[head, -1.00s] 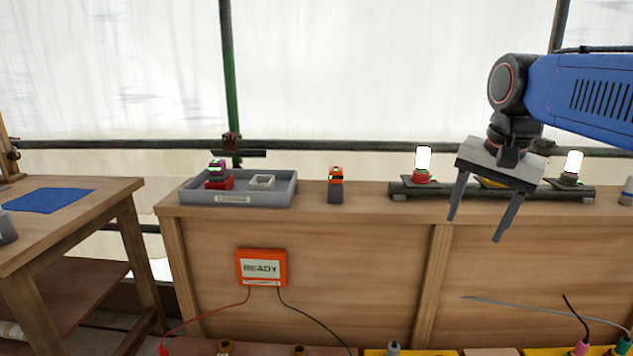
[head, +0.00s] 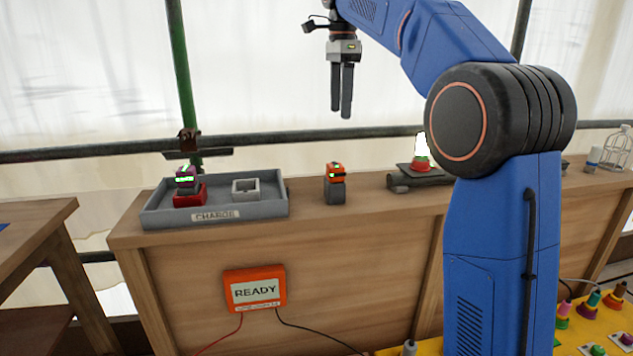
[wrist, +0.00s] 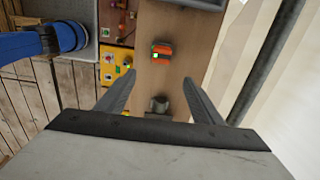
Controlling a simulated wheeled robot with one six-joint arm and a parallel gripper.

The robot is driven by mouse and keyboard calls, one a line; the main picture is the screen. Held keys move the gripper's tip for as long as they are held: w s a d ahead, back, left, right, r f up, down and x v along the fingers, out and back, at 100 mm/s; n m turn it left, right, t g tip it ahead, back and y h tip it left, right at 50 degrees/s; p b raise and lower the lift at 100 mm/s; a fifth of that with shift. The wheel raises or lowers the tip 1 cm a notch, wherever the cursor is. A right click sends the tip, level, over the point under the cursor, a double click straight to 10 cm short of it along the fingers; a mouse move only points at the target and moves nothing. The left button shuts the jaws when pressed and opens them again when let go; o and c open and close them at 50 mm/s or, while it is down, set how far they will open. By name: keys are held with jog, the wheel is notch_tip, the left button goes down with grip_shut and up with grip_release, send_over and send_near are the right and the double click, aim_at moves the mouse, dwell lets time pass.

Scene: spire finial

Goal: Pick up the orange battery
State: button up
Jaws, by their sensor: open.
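The orange battery (head: 335,172) has an orange top with green lights and a dark grey lower part. It stands upright on the wooden bench top, to the right of the grey tray. In the wrist view the orange battery (wrist: 162,52) shows from above, ahead of and between the fingers. My gripper (head: 342,115) is in the air above the bench, over the battery and slightly right of it in the head view. Its fingers point down. In the wrist view the gripper (wrist: 158,85) is open with nothing between the fingertips.
A grey tray (head: 215,215) labelled CHARGE holds a purple battery (head: 186,178) on a red block and an empty light grey socket (head: 245,188). A lamp with a red base (head: 421,163) stands to the right on a dark rail. A metal pipe runs behind the bench.

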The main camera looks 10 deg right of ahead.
send_near(335, 165)
notch_tip(335, 165, down, 10)
jog(key=shift+w+f, duration=0.1)
jog(key=shift+f, duration=0.05)
dwell(0.7)
grip_shut()
